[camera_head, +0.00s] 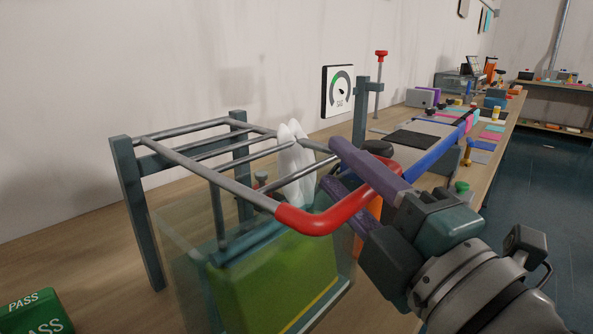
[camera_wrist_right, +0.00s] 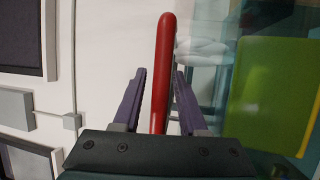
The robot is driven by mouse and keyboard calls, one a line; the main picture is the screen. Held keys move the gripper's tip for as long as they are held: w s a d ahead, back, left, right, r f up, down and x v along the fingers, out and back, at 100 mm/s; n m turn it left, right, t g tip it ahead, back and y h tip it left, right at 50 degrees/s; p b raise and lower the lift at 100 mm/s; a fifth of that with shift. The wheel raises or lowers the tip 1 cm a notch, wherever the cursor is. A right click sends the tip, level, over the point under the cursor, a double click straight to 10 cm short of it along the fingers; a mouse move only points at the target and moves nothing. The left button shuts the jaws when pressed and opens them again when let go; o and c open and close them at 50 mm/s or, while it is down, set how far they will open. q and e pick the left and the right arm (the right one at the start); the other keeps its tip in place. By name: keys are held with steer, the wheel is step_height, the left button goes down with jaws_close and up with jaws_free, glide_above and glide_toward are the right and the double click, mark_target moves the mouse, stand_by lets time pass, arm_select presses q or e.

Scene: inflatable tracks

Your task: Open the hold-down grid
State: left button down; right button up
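The hold-down grid (camera_head: 215,171) is a frame of grey metal bars with a red U-shaped handle (camera_head: 318,221) at its near right end. It spans roughly level above a clear tank (camera_head: 172,256), its far end at two dark teal posts (camera_head: 139,215). My right gripper (camera_head: 330,163) has its purple fingers on either side of the handle. In the right wrist view the red handle (camera_wrist_right: 162,70) stands between the spread fingers, with gaps visible on both sides. The part of the handle deep between the fingers is hidden. My left gripper is not in view.
The tank holds a yellow-green block or liquid (camera_head: 265,280), and white rounded shapes (camera_head: 296,165) show behind the grid. A post with a red knob (camera_head: 380,55) and a wall gauge (camera_head: 339,91) are behind. A green PASS block (camera_head: 38,312) sits front left.

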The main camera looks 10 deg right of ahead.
jaws_close()
stand_by(1.2)
